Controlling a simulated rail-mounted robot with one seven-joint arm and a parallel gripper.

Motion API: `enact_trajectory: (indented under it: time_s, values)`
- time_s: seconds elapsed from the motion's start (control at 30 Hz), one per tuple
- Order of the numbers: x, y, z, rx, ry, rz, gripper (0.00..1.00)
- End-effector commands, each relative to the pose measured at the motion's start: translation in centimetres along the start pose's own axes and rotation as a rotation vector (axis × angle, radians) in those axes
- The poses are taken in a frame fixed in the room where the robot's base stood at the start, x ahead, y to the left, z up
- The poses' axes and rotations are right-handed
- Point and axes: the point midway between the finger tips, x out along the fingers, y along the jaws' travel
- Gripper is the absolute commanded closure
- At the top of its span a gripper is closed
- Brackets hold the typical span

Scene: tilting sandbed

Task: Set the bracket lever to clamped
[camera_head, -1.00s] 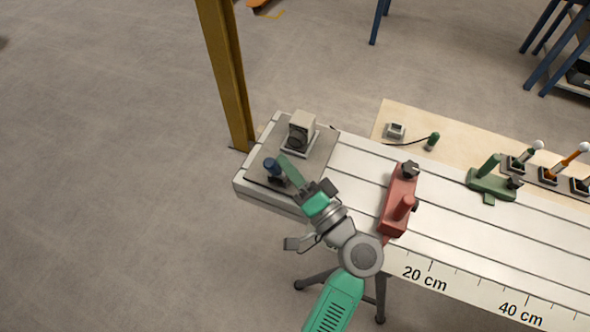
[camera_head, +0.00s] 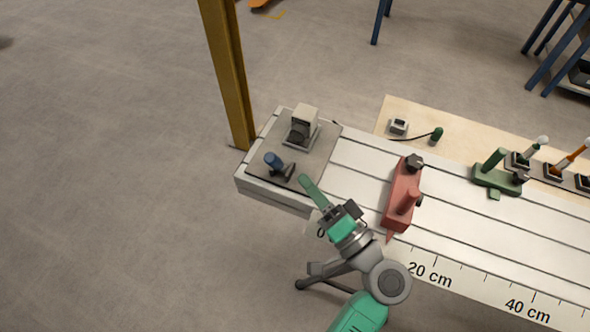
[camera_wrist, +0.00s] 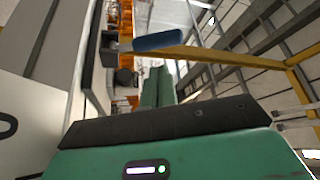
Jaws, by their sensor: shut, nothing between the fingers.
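The bracket lever has a blue grip (camera_head: 273,160) and a dark base. It stands on the grey plate (camera_head: 318,150) at the left end of the bench, and its grip leans up and to the left in the head view. The blue grip (camera_wrist: 172,40) also shows in the wrist view, beyond the fingertips. My gripper (camera_head: 306,182) has green fingers, shut and empty. It is to the right of the lever, nearer the bench's front edge, with a gap between them. The shut fingers (camera_wrist: 158,88) show in the wrist view. I see no marking for the clamped position.
A beige and black device (camera_head: 302,125) stands behind the lever on the same plate. A red fixture (camera_head: 402,195) stands to the right of my gripper. A green fixture (camera_head: 495,178) is farther right. A yellow post (camera_head: 228,75) rises behind the bench's left end.

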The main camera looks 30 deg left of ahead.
Motion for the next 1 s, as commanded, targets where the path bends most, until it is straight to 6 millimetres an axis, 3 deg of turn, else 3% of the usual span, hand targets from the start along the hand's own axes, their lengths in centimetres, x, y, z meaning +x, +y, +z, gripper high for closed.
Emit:
enact_trajectory:
  time_s: [0.1,0.3,0.9,1.0]
  values:
    - [-1.9,0.2,-0.1,-0.001,-0.001,-0.001,1.0]
    - [-3.4,0.1,-0.3,0.0,-0.003,-0.002,1.0]
    - [-3.5,0.1,-0.3,0.0,-0.004,-0.003,1.0]
    - [-2.1,-1.3,-2.0,-0.098,-0.002,0.098,1.0]
